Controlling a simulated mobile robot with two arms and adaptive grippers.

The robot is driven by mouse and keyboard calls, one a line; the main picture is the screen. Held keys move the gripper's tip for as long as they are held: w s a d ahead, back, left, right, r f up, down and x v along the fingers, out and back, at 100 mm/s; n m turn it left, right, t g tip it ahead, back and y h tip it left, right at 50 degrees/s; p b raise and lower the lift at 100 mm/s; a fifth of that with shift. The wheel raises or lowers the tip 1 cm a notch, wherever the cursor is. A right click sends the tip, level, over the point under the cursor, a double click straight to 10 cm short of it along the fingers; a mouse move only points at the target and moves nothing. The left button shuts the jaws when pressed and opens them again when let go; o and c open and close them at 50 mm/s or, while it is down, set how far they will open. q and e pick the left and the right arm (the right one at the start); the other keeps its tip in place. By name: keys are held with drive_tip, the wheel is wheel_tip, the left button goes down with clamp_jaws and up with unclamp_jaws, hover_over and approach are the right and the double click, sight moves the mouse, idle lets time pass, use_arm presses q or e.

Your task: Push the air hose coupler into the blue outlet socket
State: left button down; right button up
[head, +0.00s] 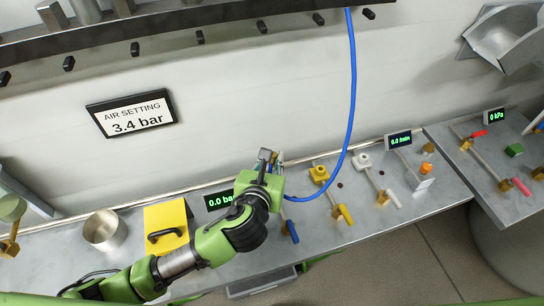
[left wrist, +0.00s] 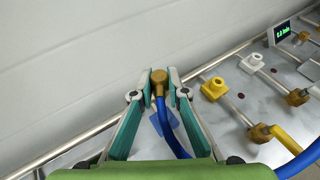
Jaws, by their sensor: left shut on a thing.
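My left gripper (left wrist: 159,74) is shut on the brass air hose coupler (left wrist: 158,82) at the end of the blue hose (left wrist: 172,128). In the head view, my left gripper (head: 268,158) is over the bench near the wall, and the hose (head: 352,85) hangs from above and curves down behind it. In the left wrist view, a blue patch (left wrist: 156,122) shows below the coupler, partly covered by the hose; it may be the blue outlet socket. I cannot tell whether coupler and socket touch. A blue valve handle (head: 292,231) shows beside my gripper. My right gripper is not in view.
A yellow outlet (head: 319,174) and a white outlet (head: 362,161) stand to the right, with yellow (head: 345,214) and white handles. To the left are a yellow box (head: 167,226) and a metal cup (head: 104,230). A wall sign (head: 131,114) reads 3.4 bar.

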use_arm(q)
drive_tip(key=shift+r+p, duration=0.2)
drive_tip(key=shift+p, duration=0.2)
wheel_tip(320, 180, down, 5)
drive_tip(key=shift+r+b, duration=0.2)
drive_tip(key=shift+b, duration=1.05)
drive_tip(key=shift+f, duration=0.55)
drive_tip(key=shift+f+b, duration=0.2)
drive_tip(key=shift+b, duration=0.15)
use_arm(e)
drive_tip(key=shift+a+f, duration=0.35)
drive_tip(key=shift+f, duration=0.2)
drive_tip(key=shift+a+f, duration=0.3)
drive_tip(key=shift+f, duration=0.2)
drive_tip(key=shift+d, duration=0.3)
use_arm(q)
drive_tip(key=shift+f, duration=0.2)
drive_tip(key=shift+f, duration=0.4)
drive_tip(key=shift+f, duration=0.2)
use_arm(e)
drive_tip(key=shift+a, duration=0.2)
